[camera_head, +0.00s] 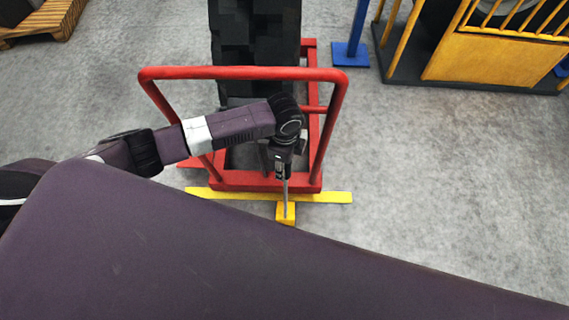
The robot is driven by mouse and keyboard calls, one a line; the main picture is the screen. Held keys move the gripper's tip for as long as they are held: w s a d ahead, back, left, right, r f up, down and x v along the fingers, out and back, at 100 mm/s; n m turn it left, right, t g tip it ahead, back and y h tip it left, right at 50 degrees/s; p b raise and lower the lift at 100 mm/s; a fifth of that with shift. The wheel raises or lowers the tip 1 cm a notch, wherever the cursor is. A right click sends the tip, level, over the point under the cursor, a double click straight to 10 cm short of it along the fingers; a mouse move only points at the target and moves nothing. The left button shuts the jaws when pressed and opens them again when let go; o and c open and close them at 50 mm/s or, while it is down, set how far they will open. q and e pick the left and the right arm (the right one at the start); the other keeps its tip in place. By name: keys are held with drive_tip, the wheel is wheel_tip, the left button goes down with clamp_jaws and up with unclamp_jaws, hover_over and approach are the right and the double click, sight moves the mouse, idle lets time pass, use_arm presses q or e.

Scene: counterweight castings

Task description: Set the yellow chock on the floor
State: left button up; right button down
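The yellow chock (291,216) is a small block at the front side of the red cart (245,181), low by the floor. It overlaps the yellow floor strip (225,195) in the picture. I cannot tell whether it rests on the floor or hangs just above it. My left gripper (285,207) points down at the chock. Its thin grey fingers, seen edge-on, reach across the chock's top and middle. Whether they are clamped on it is not clear. My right gripper is out of view.
The red cart with its tall handle frame carries a dark stack (255,45) behind my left arm. A yellow barred cage (500,58) and a blue post base (348,54) stand at back right. A wooden pallet (45,22) is at back left. Grey floor (440,170) at right is clear.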

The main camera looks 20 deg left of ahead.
use_arm(q)
wheel_tip(320, 180, up, 12)
drive_tip(key=shift+s+r, duration=0.1)
drive_tip(key=shift+r, duration=0.05)
idle(0.3)
drive_tip(key=shift+d, duration=0.1)
idle(0.3)
